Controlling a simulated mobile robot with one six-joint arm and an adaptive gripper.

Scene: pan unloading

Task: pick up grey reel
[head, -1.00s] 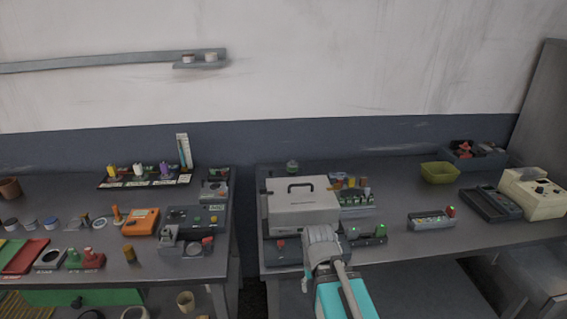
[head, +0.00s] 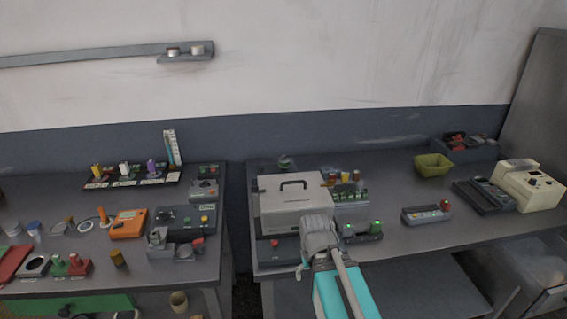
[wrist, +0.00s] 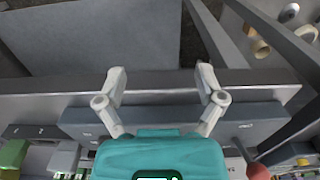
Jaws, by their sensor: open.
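I cannot pick out a grey reel for certain. Two small pale grey round pieces stand on the wall shelf (head: 186,58) at the upper left of the head view, too small to identify. My gripper (wrist: 161,76) is open and empty in the wrist view, its two fingers spread above the front edge of a bench. In the head view my arm reaches up from the bottom in front of the right bench, and the fingers cannot be made out clearly. My gripper is far from the wall shelf.
A grey case (head: 294,205) with a handle stands on the right bench, close to my arm. A green bin (head: 433,166) and a cream machine (head: 527,187) stand farther right. The left bench is crowded, with an orange device (head: 128,224). A gap separates the benches.

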